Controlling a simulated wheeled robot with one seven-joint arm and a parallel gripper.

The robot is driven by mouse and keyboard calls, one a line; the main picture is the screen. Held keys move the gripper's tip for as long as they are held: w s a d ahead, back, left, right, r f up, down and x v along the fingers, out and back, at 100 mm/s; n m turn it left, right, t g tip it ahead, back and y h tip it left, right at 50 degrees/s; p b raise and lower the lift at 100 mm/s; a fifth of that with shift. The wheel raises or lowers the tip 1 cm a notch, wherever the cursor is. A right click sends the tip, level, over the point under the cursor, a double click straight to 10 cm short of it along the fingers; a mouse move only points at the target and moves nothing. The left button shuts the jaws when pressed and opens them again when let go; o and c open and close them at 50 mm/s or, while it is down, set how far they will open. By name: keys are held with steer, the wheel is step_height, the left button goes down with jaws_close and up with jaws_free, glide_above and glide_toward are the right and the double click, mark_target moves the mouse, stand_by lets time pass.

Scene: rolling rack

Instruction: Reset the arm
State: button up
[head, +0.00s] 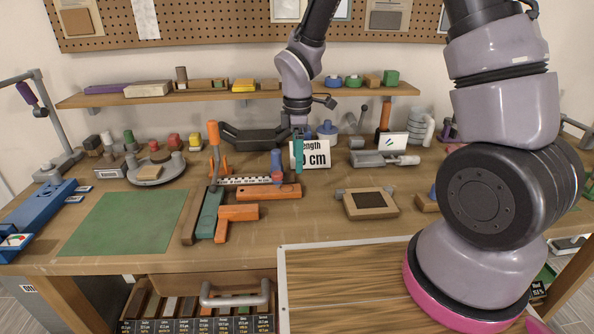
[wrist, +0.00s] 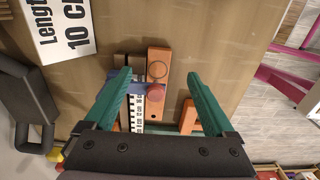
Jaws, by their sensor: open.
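My gripper (head: 298,164) hangs over the middle of the workbench, with its fingers pointing down. In the wrist view, its two teal fingers (wrist: 159,78) are spread wide apart with nothing held between them. Below the fingers is an orange and teal measuring jig (head: 238,213) with a printed scale and a blue and red knob piece (head: 277,168). The jig also shows between the fingers in the wrist view (wrist: 158,62). I cannot tell the exact height of the fingertips above it.
A white length card (head: 316,154) stands close to my gripper. A shelf (head: 215,97) with several small items runs behind it. A green mat (head: 125,222) lies bare at left. A tan block with a dark panel (head: 370,203) lies at right.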

steer(key=shift+d+r, duration=0.1)
steer(key=shift+r, duration=0.55)
steer(key=s+d+r+m+t+y, duration=0.1)
steer(key=d+r+m, duration=0.4)
steer(key=r, duration=0.3)
steer(key=s+d+r+m+t, duration=0.1)
steer(key=d+r+m+t, duration=0.1)
steer(key=d+r+m, duration=0.45)
steer(key=s+d+r+m+t+y, duration=0.1)
steer(key=s+d+r+m+t, duration=0.3)
steer(key=s+d+r+m, duration=0.3)
steer(key=s+r+m, duration=0.3)
steer(key=s+r, duration=0.1)
steer(key=r, duration=0.3)
steer(key=shift+s+m, duration=0.35)
steer(key=shift+s, duration=0.05)
